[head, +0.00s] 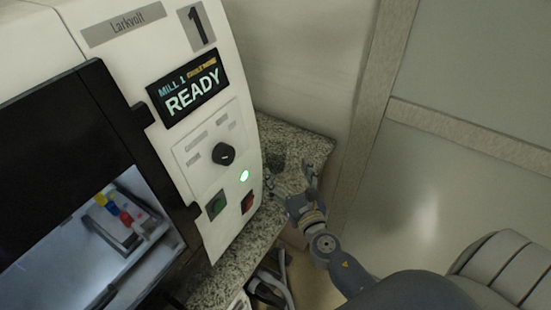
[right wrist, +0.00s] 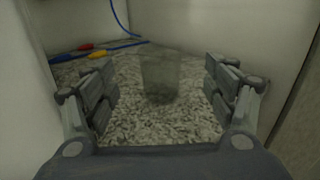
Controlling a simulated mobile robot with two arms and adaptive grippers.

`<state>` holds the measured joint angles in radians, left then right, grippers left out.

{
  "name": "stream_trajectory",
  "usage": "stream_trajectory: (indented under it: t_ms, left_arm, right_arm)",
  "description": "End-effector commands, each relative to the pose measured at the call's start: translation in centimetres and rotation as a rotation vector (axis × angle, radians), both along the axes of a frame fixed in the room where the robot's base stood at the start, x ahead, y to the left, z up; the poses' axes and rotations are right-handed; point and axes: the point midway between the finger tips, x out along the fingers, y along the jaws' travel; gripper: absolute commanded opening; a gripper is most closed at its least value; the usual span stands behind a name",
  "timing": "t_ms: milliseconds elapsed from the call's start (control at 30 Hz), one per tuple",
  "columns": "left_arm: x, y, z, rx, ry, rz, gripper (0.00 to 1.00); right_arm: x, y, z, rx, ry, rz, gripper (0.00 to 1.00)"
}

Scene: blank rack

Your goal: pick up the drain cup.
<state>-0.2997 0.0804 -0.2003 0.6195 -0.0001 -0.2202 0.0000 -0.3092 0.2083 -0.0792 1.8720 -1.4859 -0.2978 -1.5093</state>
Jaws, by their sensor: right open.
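The drain cup (right wrist: 160,78) is a clear, smoky see-through cup. It stands upright on the speckled counter in the right wrist view, ahead of my right gripper and between the lines of its two fingers. My right gripper (right wrist: 161,88) is open, with a finger on each side of the cup and a visible gap to both. In the head view my right gripper (head: 283,176) is over the counter at the right side of the machine. The cup is too small and dim there to make out clearly. My left gripper does not show.
The white mill (head: 222,125) with a READY screen stands left of my right gripper. The granite counter (head: 308,143) ends at a wall. Blue cables with red and yellow parts (right wrist: 97,54) lie behind the cup at left. A pale wall (right wrist: 235,35) stands close on the right.

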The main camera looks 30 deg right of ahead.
Motion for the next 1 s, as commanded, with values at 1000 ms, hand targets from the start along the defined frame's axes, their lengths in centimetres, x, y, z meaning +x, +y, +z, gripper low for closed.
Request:
stream_trajectory:
  t_ms: [1000]
  left_arm:
    - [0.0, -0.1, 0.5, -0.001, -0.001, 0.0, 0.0]
  right_arm:
    - [10.6, -1.7, -0.6, -0.014, 0.002, 0.005, 0.78]
